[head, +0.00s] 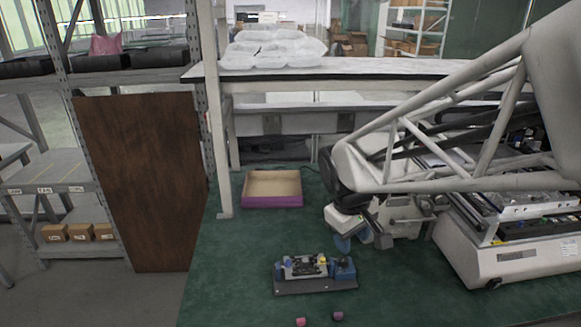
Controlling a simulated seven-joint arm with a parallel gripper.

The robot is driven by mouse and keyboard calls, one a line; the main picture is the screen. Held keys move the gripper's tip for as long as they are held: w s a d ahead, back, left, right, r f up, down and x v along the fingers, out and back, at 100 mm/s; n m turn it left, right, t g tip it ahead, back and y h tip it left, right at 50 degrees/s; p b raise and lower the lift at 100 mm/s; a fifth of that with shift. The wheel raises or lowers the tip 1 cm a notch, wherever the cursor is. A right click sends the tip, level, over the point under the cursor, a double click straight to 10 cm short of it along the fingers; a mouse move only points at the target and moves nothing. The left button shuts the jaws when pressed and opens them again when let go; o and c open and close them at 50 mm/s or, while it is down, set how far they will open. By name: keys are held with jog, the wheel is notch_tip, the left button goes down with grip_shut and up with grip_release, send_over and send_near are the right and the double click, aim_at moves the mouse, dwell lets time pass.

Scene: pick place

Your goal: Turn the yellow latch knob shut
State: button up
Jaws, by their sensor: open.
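A small fixture (315,287) with a dark base plate, grey and black parts and blue blocks sits on the green floor, low in the middle of the head view. A tiny yellow spot (322,260) on its top, right of its middle, looks like the latch knob; it is too small to tell which way it is turned. My gripper (357,240) is above and to the right of the fixture, apart from it. It is open and looks empty, though its fingers are small and partly blurred into the arm.
An open purple-edged box (273,201) lies behind the fixture. A red piece (300,321) and a purple piece (338,316) lie in front of it. A white machine (520,258) stands at the right. A brown panel (145,180) stands at the left. Green floor left of the fixture is clear.

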jog(key=w+f+m+g+y, duration=0.1)
jog(key=w+f+m+y, duration=0.2)
jog(key=w+f+m, duration=0.75)
jog(key=m+y, duration=0.3)
jog(key=m, duration=1)
send_near(323, 258)
jog(key=shift+s+a+f+t, duration=0.15)
jog(key=shift+s+f+t, duration=0.15)
jog(key=shift+f, duration=0.25)
jog(key=shift+x, duration=3.9)
jog(key=shift+r, duration=0.1)
grip_shut()
